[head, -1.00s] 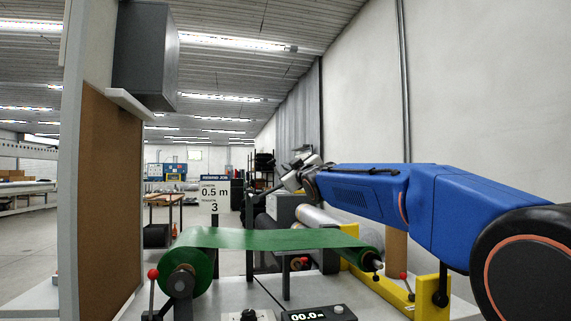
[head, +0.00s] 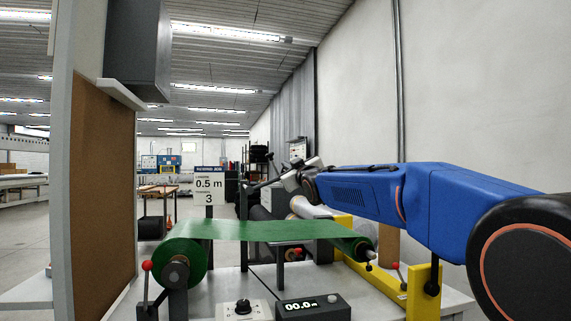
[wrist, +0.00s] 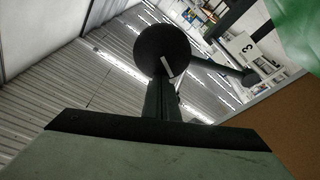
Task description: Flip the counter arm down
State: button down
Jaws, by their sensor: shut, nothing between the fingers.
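The counter arm (wrist: 230,68) is a dark bar in the wrist view, with a round black wheel (wrist: 160,42) at its near end. In the head view, a thin dark bar (head: 259,185), which looks like this arm, slants up from a post behind the green web toward my gripper (head: 287,181). My gripper is shut and empty, above the web near that bar. In the wrist view its narrow fingers (wrist: 167,88) overlap the lower edge of the wheel. I cannot tell whether they touch it.
The green web (head: 265,230) runs from a roll at left to a shaft at right. A digital counter box (head: 312,307) and a knob box (head: 243,309) stand on the table. A job sign (head: 208,190) is behind. A brown panel (head: 102,190) stands at left.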

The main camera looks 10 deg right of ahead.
jog(key=f+m+h, duration=0.1)
jog(key=f+m, duration=0.3)
jog(key=d+f+m+h, duration=0.1)
jog(key=f+m, duration=0.3)
jog(key=f, duration=0.1)
jog(key=f+m+h, duration=0.2)
jog(key=f+m, duration=0.2)
jog(key=f, duration=0.1)
jog(key=shift+d, duration=0.35)
jog(key=shift+a+f, duration=0.3)
jog(key=shift+f, duration=0.35)
jog(key=shift+a+f, duration=0.3)
jog(key=shift+f, duration=0.35)
jog(key=shift+f, duration=0.25)
jog(key=shift+r, duration=0.1)
jog(key=r, duration=0.1)
jog(key=d+r, duration=0.2)
jog(key=shift+w+r, duration=0.2)
jog(key=shift+r, duration=0.05)
jog(key=d+v, duration=0.1)
jog(key=v, duration=0.9)
jog(key=shift+a+r+t, duration=0.3)
jog(key=shift+a+r, duration=0.05)
jog(key=shift+a, duration=0.15)
